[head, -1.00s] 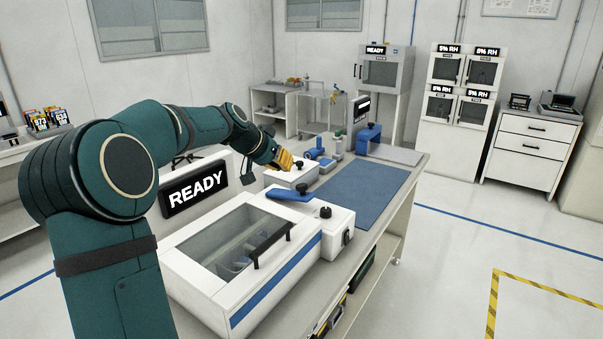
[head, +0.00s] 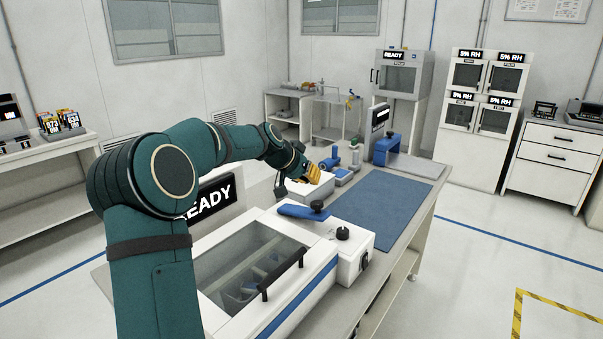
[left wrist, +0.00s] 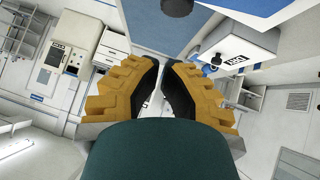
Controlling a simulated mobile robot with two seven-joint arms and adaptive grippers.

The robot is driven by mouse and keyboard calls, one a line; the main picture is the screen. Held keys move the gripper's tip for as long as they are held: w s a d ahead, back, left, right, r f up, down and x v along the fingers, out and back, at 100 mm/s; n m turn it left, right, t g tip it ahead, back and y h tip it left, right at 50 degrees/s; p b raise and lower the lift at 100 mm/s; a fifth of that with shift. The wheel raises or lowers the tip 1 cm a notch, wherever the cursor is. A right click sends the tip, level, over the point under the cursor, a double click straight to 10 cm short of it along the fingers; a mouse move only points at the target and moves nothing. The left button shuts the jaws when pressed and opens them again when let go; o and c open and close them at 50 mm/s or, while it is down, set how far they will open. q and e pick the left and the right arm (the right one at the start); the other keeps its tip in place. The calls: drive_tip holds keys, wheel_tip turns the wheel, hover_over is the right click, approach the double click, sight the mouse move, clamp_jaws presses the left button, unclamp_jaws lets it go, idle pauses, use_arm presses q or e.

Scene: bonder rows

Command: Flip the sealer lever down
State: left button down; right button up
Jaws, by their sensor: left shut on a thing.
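The white sealer (head: 358,258) stands on the bench in the head view, with a glass lid on its left part. Its blue lever (head: 295,211) lies nearly flat on top, with a black knob (head: 317,206) at one end. My left gripper (head: 314,174) has yellow fingers and is behind the lever, apart from it, over a white box (head: 308,190). In the left wrist view the gripper (left wrist: 161,62) has its dark pads close together. What is between them cannot be made out. My right gripper is not in view.
A black READY sign (head: 207,203) stands behind the sealer, partly hidden by my left arm. A blue mat (head: 382,205) lies right of the box. Blue equipment (head: 386,150) stands farther back.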

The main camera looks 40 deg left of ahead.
sight(318, 203)
use_arm(q)
drive_tip(key=x, duration=0.3)
drive_tip(key=shift+w+d+f, duration=0.1)
drive_tip(key=shift+w+f, duration=0.1)
drive_tip(key=shift+f, duration=0.05)
drive_tip(key=shift+d+f+b, duration=0.2)
drive_tip(key=shift+f+b, duration=0.25)
drive_tip(key=shift+f, duration=0.75)
drive_tip(key=shift+d+f, duration=0.2)
drive_tip(key=shift+f, duration=0.45)
